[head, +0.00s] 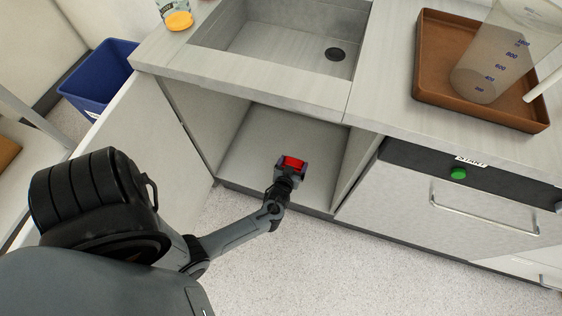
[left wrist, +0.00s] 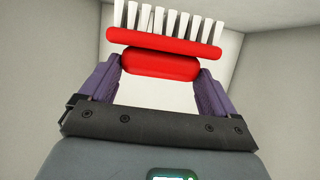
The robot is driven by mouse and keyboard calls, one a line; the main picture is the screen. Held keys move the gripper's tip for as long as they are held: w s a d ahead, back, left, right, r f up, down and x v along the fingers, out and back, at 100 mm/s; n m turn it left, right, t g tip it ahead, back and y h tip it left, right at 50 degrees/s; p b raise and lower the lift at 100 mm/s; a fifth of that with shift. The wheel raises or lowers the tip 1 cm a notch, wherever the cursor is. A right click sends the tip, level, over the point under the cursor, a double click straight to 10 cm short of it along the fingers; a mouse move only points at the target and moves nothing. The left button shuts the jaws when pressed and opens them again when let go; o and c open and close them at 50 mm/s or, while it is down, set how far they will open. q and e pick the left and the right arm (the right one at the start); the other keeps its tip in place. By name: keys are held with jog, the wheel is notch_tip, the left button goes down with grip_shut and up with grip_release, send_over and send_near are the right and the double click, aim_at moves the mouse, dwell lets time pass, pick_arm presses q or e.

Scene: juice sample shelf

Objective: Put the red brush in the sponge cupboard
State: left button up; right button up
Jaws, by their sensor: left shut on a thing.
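The red brush (head: 293,162) is held by my left gripper (head: 291,166) inside the open cupboard under the sink, in the head view. In the left wrist view the brush (left wrist: 165,50) has a red back and grip with white bristles pointing up in the picture. The purple fingers of my left gripper (left wrist: 160,72) are shut on its red grip, one at each end. The cupboard (head: 250,150) has a pale interior, and its door (head: 150,150) stands open at the left. I cannot tell whether the brush touches the cupboard floor. My right gripper is not in view.
The sink (head: 270,40) is set in the counter above the cupboard. A brown tray (head: 440,92) with a measuring beaker (head: 480,75) stands on the right counter. A blue bin (head: 95,75) stands beyond the open door. A drawer handle (head: 480,222) protrudes at the right.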

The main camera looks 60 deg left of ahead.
pick_arm(q)
jog(key=a+f+b, duration=0.2)
jog(key=s+a+f+b, duration=0.1)
jog(key=a+f+b, duration=0.1)
jog(key=f, duration=0.1)
jog(key=s+a+f+b, duration=0.1)
jog(key=a+f+b, duration=0.1)
jog(key=a+f, duration=0.1)
jog(key=shift+s+f+b, duration=0.15)
jog(key=shift+f+b, duration=0.05)
jog(key=shift+b, duration=0.2)
jog(key=shift+r, duration=0.1)
jog(key=shift+f, duration=0.2)
jog(key=o, duration=1.1)
jog(key=shift+r, duration=0.15)
